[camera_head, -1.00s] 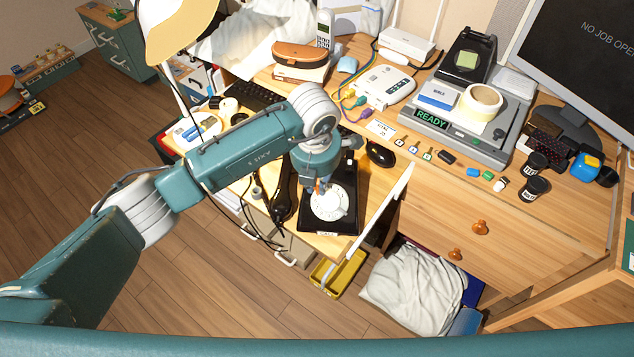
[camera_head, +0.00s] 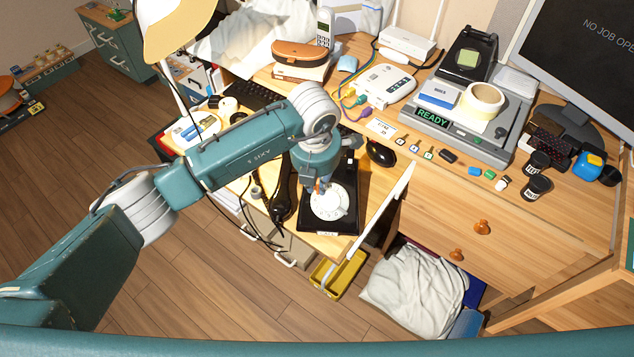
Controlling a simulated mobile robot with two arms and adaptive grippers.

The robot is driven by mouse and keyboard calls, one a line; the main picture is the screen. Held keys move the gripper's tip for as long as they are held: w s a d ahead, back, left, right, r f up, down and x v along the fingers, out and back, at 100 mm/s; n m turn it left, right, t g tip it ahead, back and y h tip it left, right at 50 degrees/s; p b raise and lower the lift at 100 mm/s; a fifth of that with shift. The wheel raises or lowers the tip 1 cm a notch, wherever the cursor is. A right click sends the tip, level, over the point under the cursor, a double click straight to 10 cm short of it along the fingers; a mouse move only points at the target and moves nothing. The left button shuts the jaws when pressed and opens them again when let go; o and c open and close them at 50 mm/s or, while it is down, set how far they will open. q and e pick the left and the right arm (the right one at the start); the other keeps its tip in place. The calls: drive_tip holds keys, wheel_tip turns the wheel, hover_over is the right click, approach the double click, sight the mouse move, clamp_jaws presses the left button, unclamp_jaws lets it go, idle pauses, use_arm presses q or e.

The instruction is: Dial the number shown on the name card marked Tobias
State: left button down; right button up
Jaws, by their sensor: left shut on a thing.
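A black dial phone with a round white dial (camera_head: 331,203) sits on the pull-out board at the front of the desk. My left gripper (camera_head: 321,187) points down at the upper left part of the dial and is closed, its fingertips at the dial face. What lies between the fingers is too small to tell. The black handset (camera_head: 284,195) lies off the phone, to its left, with its cord trailing. A small white card (camera_head: 381,128) lies on the desk behind the phone; its writing is too small to read. My right gripper is not in view.
A black mouse (camera_head: 380,154) lies right of my gripper. A grey machine (camera_head: 455,136) reading READY stands at the back right, near black cups (camera_head: 536,187). A yellow bin (camera_head: 345,275) is on the floor below. A lamp (camera_head: 178,28) hangs over the left side.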

use_arm(q)
drive_tip(key=shift+w+d, duration=0.25)
drive_tip(key=shift+w+d+r+b, duration=0.15)
drive_tip(key=shift+d+r+b, duration=0.05)
drive_tip(key=shift+b, duration=0.2)
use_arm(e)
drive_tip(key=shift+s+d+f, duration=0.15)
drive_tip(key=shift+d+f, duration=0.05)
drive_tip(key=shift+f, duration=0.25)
use_arm(q)
drive_tip(key=shift+w+d+b, duration=0.15)
drive_tip(key=shift+d+b, duration=0.15)
drive_tip(key=shift+b, duration=0.05)
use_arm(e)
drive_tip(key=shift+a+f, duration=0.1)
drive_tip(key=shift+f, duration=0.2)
use_arm(q)
drive_tip(key=shift+w+d, duration=0.1)
drive_tip(key=shift+d, duration=0.15)
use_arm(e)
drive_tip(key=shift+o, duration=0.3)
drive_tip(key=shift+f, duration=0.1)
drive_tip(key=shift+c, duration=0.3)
use_arm(q)
drive_tip(key=shift+d, duration=0.1)
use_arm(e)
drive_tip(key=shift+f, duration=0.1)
